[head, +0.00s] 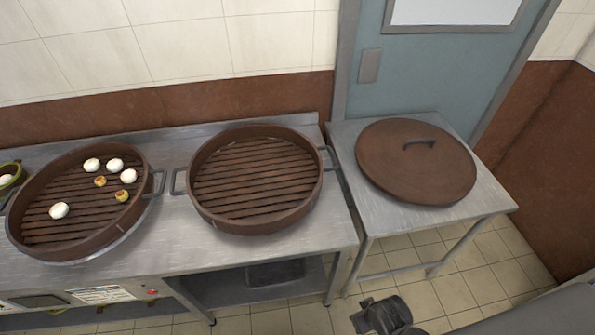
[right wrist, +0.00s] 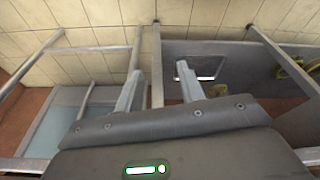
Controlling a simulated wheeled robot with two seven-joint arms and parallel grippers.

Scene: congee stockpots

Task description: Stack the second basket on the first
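A round brown steamer basket (head: 38,228) with a slatted floor sits at the left of the head view, on a metal rim on the counter. It holds several white buns (head: 59,210) and two small yellow dumplings (head: 122,196). A second round brown basket (head: 255,180), empty, with a metal loop handle on each side, stands on the steel counter to its right. The two baskets are apart. My right gripper (right wrist: 157,84) is open and empty in the right wrist view, its two fingers well apart. It is away from both baskets. My left gripper is not in view.
A brown round lid (head: 415,165) with a dark handle lies on a separate steel side table (head: 350,135) at the right. A green-rimmed bowl (head: 10,172) is cut off at the left edge. The steel counter (head: 300,252) is bare in front of the empty basket.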

